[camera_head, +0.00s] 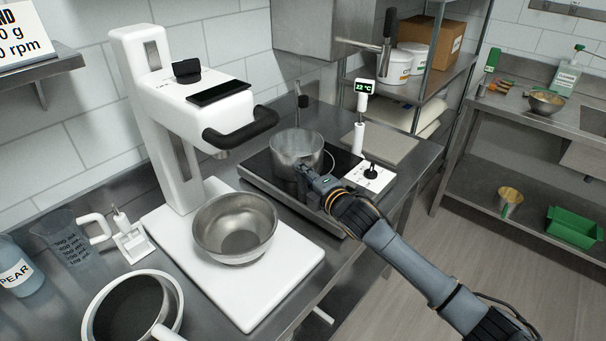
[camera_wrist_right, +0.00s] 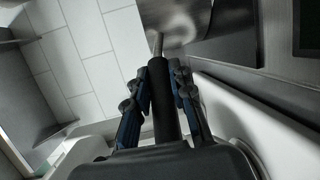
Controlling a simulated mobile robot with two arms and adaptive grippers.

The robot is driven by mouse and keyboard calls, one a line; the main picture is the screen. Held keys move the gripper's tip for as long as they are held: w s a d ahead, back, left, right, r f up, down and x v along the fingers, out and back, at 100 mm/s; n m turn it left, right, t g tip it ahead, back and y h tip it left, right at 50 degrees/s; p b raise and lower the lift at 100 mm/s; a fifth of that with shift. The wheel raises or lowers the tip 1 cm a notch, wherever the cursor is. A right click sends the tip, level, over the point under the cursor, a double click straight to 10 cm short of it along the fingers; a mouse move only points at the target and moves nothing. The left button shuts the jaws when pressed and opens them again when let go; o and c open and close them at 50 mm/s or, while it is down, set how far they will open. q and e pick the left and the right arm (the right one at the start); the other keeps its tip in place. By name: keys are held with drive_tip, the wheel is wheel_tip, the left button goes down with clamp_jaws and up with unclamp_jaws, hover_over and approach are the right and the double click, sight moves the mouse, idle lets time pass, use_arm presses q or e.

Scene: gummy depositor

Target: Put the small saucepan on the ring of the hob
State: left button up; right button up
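The small steel saucepan (camera_head: 296,148) is upright over the black hob (camera_head: 262,176), towards its back. My right gripper (camera_head: 308,178) is at the saucepan's near side. In the right wrist view the right gripper (camera_wrist_right: 164,85) has its fingers closed on both sides of the saucepan's dark handle (camera_wrist_right: 165,120). The steel saucepan (camera_wrist_right: 174,18) shows at the top there. My left gripper is not in view.
A white mixer stand (camera_head: 180,100) with a steel bowl (camera_head: 236,226) is left of the hob. A probe with a display (camera_head: 364,88) stands behind the hob's white control panel (camera_head: 370,178). A white pot (camera_head: 172,295) is at the front left. A grey board (camera_head: 385,145) lies right.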

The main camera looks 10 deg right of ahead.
drive_tip(key=o, duration=0.5)
drive_tip(key=shift+c, duration=0.2)
drive_tip(key=shift+s+r, duration=0.1)
drive_tip(key=shift+s+d, duration=0.15)
drive_tip(key=shift+s, duration=0.25)
drive_tip(key=b+v, duration=0.1)
drive_tip(key=v, duration=1)
drive_tip(key=shift+b, duration=0.4)
drive_tip(key=shift+r, duration=0.1)
